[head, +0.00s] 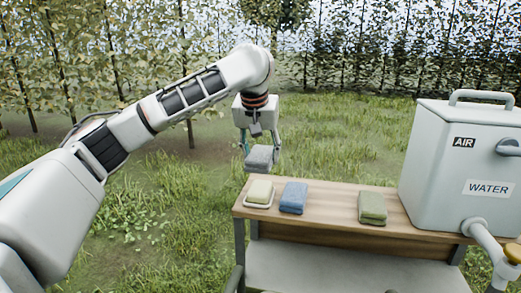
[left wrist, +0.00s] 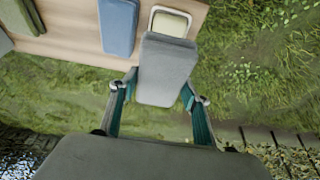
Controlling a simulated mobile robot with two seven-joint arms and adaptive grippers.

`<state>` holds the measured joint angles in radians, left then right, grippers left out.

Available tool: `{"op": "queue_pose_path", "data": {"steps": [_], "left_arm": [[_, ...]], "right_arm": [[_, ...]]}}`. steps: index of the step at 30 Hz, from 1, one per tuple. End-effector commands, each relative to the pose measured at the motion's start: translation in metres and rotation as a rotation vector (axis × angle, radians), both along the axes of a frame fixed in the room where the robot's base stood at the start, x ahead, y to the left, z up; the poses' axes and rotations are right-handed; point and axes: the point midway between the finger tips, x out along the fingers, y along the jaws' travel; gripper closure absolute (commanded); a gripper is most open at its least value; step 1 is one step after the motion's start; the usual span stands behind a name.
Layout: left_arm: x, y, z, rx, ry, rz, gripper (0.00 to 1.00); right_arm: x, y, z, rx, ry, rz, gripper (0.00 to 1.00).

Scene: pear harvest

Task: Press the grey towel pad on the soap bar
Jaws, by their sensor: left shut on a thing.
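My left gripper (head: 261,147) is shut on the grey towel pad (head: 262,158) and holds it in the air near the left end of the bench. The left wrist view shows the pad (left wrist: 166,70) between the two teal-lined fingers (left wrist: 158,105). The pale soap bar (head: 260,191) lies on a white dish (head: 258,206) at the bench's left end. My right gripper is not in view.
A blue folded towel (head: 293,197) lies right of the soap on the wooden bench (head: 330,212), and a green one (head: 372,207) lies further right. A large grey water tank (head: 450,170) stands at the right end. Bench space between the towels is clear.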

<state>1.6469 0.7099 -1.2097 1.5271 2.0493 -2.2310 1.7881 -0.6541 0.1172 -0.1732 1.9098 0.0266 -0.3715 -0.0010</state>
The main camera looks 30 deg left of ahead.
Motion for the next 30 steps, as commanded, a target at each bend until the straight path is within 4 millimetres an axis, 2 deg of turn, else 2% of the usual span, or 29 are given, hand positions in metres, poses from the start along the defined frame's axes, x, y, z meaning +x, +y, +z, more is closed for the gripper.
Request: {"op": "queue_pose_path", "data": {"steps": [8,21,30], "left_arm": [[0.000,0.000,-0.011,-0.002,0.003,0.000,0.71],[0.000,0.000,-0.052,-0.002,0.002,0.001,0.71],[0.000,0.000,-0.062,-0.001,0.000,0.001,0.71]], "right_arm": [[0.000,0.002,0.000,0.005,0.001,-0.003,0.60],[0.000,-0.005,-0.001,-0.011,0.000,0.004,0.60],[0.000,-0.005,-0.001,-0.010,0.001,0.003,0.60]]}}
